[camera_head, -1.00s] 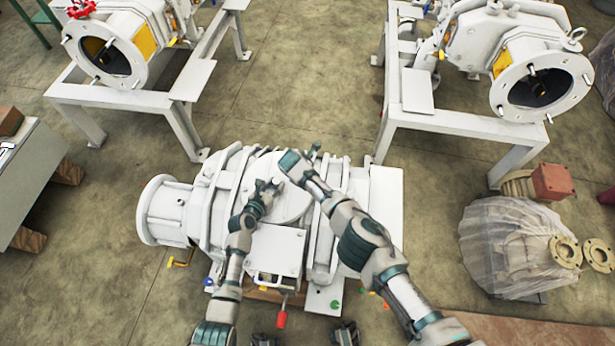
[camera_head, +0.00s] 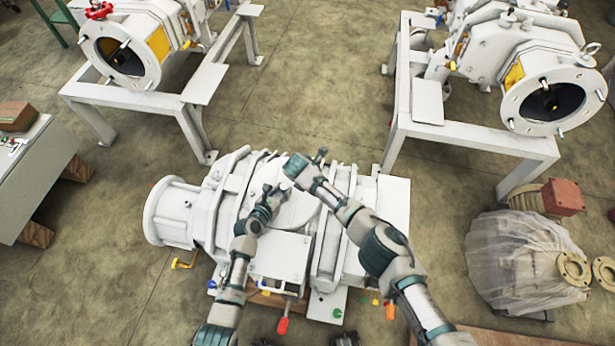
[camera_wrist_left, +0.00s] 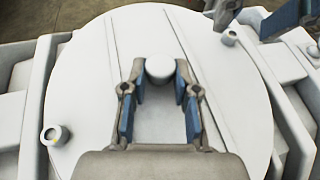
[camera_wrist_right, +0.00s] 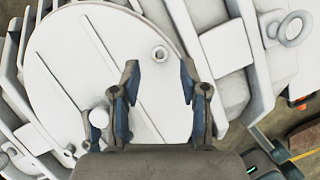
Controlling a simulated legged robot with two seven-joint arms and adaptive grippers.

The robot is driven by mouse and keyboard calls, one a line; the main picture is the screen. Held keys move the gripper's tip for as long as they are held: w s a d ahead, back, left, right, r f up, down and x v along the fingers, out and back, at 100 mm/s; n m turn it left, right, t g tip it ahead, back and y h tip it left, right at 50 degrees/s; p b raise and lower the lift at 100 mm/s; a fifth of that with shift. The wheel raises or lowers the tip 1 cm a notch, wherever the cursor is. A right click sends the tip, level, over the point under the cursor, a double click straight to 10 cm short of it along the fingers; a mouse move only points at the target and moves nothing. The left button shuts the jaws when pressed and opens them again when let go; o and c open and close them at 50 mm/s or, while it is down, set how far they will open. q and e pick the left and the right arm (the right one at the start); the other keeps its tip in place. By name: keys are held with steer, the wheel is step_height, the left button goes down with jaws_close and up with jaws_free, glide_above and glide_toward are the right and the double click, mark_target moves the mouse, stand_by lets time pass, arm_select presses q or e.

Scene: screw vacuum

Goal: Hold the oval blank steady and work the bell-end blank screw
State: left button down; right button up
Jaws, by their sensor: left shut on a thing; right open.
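The oval blank is a large white round plate (camera_wrist_left: 95,85) on top of the white pump body; it also shows in the right wrist view (camera_wrist_right: 75,65). My left gripper (camera_head: 275,194) is over the plate, shut on its raised round post (camera_wrist_left: 160,70). Small screw heads sit near the plate's rim, one at the upper right (camera_wrist_left: 229,38) and one at the lower left (camera_wrist_left: 55,135). I cannot tell for certain which is the bell-end one. My right gripper (camera_head: 319,156) is open over the plate's far right side; a screw (camera_wrist_right: 160,53) shows between its fingers.
A plastic-wrapped part (camera_head: 525,260) is at the right and a grey bench (camera_head: 35,175) at the left. Floor between them is clear.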

steer(key=v, duration=0.9)
steer(key=shift+a, duration=0.2)
steer(key=d+m+y, duration=0.6)
steer(key=d+m, duration=0.2)
steer(key=m, duration=1)
steer(key=shift+g, duration=0.3)
steer(key=x, duration=1.2)
steer(key=shift+w, duration=0.4)
jaws_close()
